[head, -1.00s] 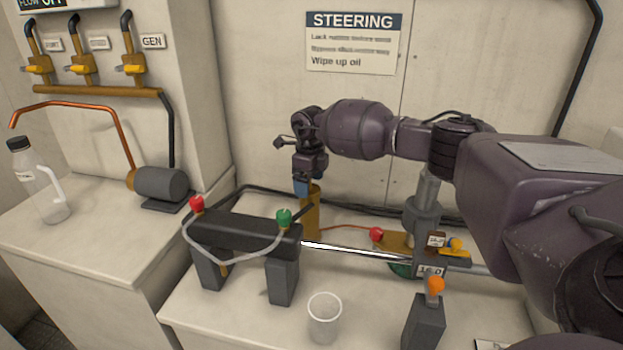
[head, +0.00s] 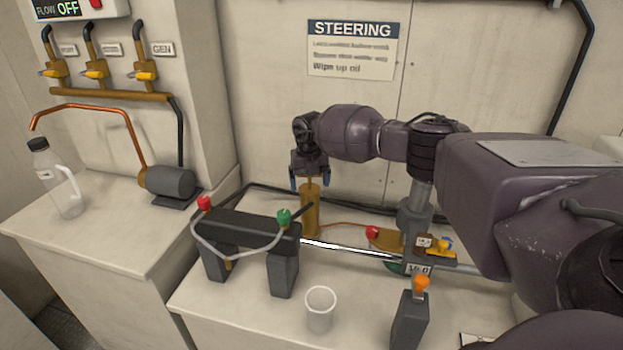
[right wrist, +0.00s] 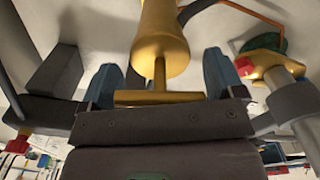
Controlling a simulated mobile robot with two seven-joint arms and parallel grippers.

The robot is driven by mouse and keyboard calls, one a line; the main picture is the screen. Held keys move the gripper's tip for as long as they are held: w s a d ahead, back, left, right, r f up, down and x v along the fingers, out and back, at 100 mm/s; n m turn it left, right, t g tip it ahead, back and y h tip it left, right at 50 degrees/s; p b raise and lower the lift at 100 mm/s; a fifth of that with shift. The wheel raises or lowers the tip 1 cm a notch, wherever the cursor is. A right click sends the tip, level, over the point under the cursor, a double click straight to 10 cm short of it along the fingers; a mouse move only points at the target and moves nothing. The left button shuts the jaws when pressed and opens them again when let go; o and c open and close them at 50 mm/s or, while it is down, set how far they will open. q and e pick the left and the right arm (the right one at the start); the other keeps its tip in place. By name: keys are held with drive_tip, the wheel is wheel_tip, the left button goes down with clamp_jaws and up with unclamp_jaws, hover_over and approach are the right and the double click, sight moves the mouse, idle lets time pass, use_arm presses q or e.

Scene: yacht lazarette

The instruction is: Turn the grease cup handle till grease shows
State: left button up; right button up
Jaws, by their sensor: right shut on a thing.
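The brass grease cup (head: 310,215) stands upright on the bench behind the black cylinder. Its T-shaped brass handle (right wrist: 158,97) shows in the right wrist view, with the cup body (right wrist: 161,45) beyond it. My right gripper (head: 310,184) is over the top of the cup, pointing down. Its blue fingers are at the two ends of the handle bar, and it is shut on the handle. I cannot make out any grease. My left gripper is not in view.
The black cylinder (head: 247,229) with red and green knobs stands in front of the cup. A clear cup (head: 320,311) stands at the bench front. A brass fitting (head: 386,238) and grey post (head: 410,322) are to the right. A jug (head: 66,195) stands far left.

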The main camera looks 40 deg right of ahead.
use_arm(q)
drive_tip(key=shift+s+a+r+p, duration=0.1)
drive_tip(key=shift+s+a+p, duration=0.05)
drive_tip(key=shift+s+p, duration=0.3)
use_arm(e)
drive_tip(key=shift+a+m, duration=0.15)
drive_tip(key=shift+m, duration=0.85)
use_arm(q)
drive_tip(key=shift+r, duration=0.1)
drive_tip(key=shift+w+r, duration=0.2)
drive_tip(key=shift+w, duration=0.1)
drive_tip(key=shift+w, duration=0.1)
use_arm(e)
drive_tip(key=o, duration=0.6)
drive_tip(key=shift+w, duration=0.15)
drive_tip(key=shift+o, duration=0.2)
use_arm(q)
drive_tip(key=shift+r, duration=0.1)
use_arm(e)
drive_tip(key=shift+r, duration=0.1)
